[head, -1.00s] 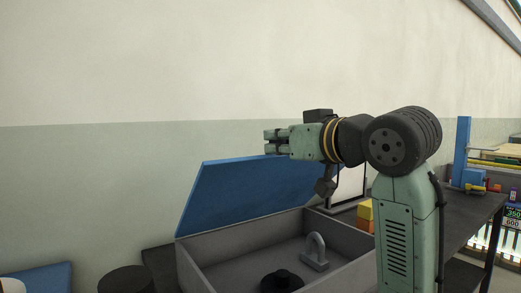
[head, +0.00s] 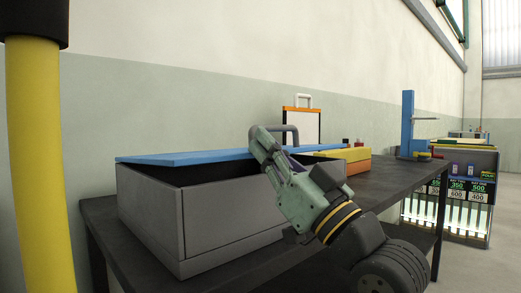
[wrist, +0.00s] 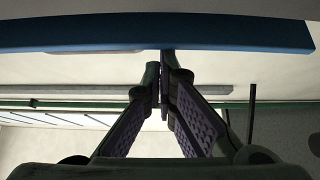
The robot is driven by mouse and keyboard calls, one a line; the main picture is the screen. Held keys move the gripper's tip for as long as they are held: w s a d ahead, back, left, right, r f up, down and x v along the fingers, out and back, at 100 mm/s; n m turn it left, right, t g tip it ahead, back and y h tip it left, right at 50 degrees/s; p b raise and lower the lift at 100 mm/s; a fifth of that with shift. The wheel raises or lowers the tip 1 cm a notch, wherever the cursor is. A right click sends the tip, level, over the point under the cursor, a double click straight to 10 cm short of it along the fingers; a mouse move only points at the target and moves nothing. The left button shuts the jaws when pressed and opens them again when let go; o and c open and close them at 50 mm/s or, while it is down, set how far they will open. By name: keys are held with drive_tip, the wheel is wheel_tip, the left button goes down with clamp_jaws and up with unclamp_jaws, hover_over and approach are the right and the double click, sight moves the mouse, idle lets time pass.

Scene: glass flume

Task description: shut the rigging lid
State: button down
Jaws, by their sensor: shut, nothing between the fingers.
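The blue rigging lid (head: 200,156) lies low over the grey box (head: 225,215) in the head view. A dark gap shows between the lid and the box rim, so the lid is partly open. My gripper (head: 260,140) is at the lid's near edge, with its fingers shut and empty. In the wrist view the shut fingertips (wrist: 165,65) reach up to the blue lid edge (wrist: 160,33). I cannot tell whether they touch it. The inside of the box is hidden.
The box stands on a dark bench (head: 385,185). An orange and yellow block (head: 350,160) lies right of it, with a blue stand (head: 407,125) beyond. A yellow post (head: 35,150) stands close at the left. A lit cabinet (head: 460,190) is at far right.

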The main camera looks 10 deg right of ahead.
wheel_tip(320, 180, down, 4)
drive_tip(key=t+b, duration=0.1)
drive_tip(key=b, duration=0.1)
drive_tip(key=shift+s+r+y+b, duration=0.1)
drive_tip(key=shift+r+y+b, duration=0.05)
drive_tip(key=shift+y+b, duration=0.25)
